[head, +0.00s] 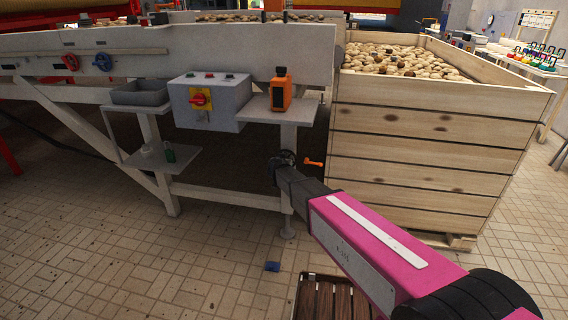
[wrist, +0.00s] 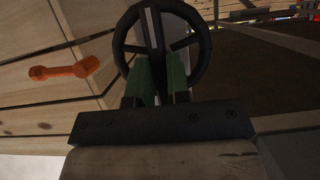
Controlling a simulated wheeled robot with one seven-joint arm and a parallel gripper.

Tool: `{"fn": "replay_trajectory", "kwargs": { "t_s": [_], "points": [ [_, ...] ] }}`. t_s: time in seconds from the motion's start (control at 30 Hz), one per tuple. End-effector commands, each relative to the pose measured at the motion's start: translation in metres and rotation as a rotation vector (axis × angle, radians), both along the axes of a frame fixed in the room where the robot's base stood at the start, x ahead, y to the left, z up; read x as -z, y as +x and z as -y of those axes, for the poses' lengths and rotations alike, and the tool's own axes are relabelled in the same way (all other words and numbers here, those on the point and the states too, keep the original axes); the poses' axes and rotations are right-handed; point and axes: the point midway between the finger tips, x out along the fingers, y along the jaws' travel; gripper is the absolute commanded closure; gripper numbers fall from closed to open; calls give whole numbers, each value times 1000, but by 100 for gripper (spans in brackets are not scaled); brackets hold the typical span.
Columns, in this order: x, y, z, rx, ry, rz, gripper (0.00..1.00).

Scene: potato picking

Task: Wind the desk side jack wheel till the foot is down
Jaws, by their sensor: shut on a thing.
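The black jack wheel (wrist: 117,45) has spokes and fills the upper middle of the wrist view. In the head view the wheel (head: 284,158) is small, at the desk-side leg, partly hidden by my arm. My gripper (wrist: 160,72), with green fingers, is shut on the wheel's lower part; I cannot tell whether on rim or spoke. In the head view my gripper (head: 284,170) reaches the wheel from the front right. The foot (head: 288,234) is at the bottom of the leg below; I cannot tell whether it touches the floor.
A wooden crate of potatoes (head: 420,150) stands close at right. A control box (head: 210,100) is above left. A blue object (head: 272,266) lies on the tiled floor.

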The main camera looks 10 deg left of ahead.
Motion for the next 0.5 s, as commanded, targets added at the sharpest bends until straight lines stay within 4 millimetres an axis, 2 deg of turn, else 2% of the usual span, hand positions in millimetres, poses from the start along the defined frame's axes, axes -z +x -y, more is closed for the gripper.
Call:
{"fn": "replay_trajectory", "kwargs": {
  "t_s": [0.37, 0.4, 0.43, 0.5],
  "points": [
    [1, -1, 0, 0, 3, -2, 100],
    [1, -1, 0, 0, 3, -2, 70],
    [1, -1, 0, 0, 2, -2, 60],
    [1, -1, 0, 0, 2, -1, 57]
  ]
}}
